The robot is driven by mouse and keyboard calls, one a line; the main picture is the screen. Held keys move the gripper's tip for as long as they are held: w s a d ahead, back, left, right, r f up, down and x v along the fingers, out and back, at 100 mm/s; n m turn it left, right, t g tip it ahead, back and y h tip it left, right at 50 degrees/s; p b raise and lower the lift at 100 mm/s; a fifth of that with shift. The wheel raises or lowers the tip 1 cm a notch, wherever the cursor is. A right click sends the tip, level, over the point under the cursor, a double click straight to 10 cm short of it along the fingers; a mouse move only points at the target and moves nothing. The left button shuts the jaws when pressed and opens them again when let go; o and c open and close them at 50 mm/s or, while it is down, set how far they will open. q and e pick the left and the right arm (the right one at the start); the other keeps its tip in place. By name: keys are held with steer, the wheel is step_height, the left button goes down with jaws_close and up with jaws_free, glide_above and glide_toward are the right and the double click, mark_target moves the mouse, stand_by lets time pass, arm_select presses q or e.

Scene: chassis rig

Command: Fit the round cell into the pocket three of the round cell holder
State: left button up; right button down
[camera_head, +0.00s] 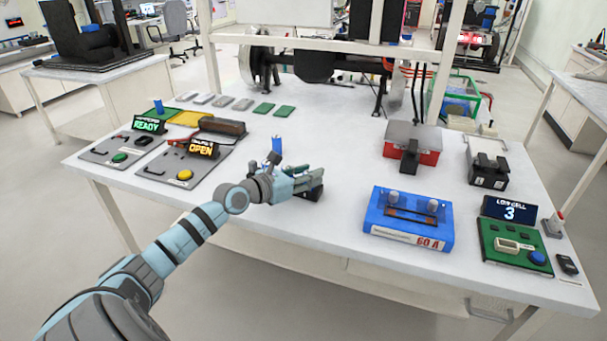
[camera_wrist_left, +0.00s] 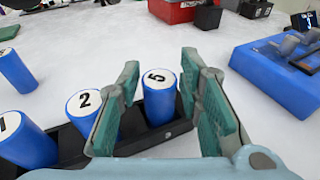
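The round cell holder (camera_wrist_left: 65,143) is a black block, mostly hidden behind my gripper in the head view, where one end shows (camera_head: 312,193). In the wrist view, blue cells with white tops stand in it: one at the left edge (camera_wrist_left: 28,145), one marked 2 (camera_wrist_left: 78,118) and one that looks marked 5 (camera_wrist_left: 160,103) at the right end. My left gripper (camera_wrist_left: 158,85) has its fingers on both sides of the cell marked 5. They look open, with a narrow gap at the left; contact is unclear. My right gripper is out of view.
Another blue cell (camera_wrist_left: 15,72) stands on the table beside the holder; it also shows in the head view (camera_head: 277,144). A blue 60 A box (camera_head: 408,218) and a green LOW CELL tester (camera_head: 514,245) stand to the right. Two grey stations (camera_head: 180,165) stand to the left.

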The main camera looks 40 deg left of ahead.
arm_select(q)
steer(key=p+v, duration=0.7)
steer(key=v, duration=0.4)
steer(key=shift+s+r, duration=0.15)
steer(key=shift+r, duration=0.05)
steer(key=shift+s+p, duration=0.25)
steer(key=shift+p, duration=0.05)
steer(key=shift+a+f, duration=0.1)
